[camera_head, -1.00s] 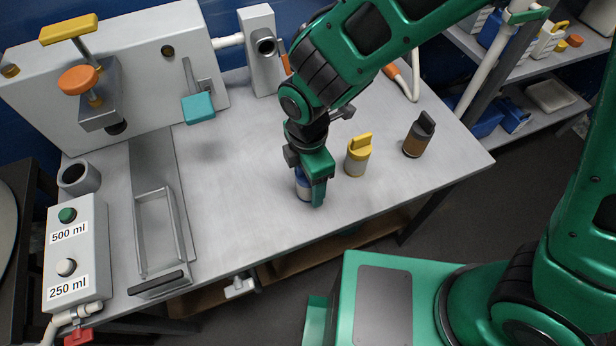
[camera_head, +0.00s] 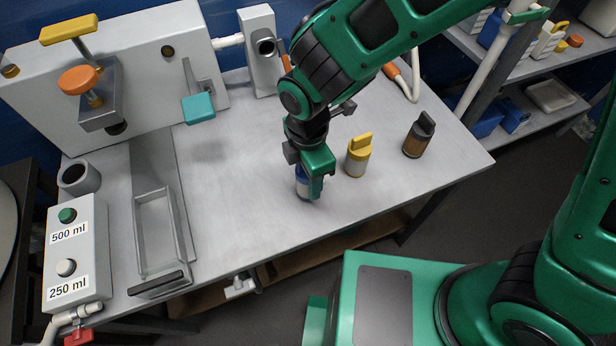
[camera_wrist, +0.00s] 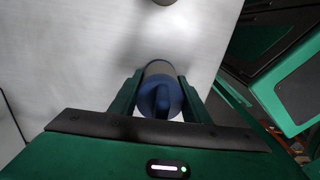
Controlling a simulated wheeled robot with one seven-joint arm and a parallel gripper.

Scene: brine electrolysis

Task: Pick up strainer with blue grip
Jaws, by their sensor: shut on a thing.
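The strainer with the blue grip (camera_head: 302,181) is mostly hidden behind my gripper in the head view; a strip of blue and a paler lower part show. In the wrist view the strainer (camera_wrist: 160,92) is seen from above, its round blue top with a raised ridge between my two fingers. My gripper (camera_head: 316,186) points down and is shut on it. In the wrist view my gripper (camera_wrist: 158,100) has a finger on each side of the blue grip. I cannot tell clearly whether the strainer's base touches the table.
A strainer with a yellow grip (camera_head: 358,157) stands just right of my gripper, and one with a dark grip (camera_head: 419,136) farther right. The grey table (camera_head: 245,190) is clear to the left, up to a metal tray (camera_head: 140,235) and a button box (camera_head: 92,240).

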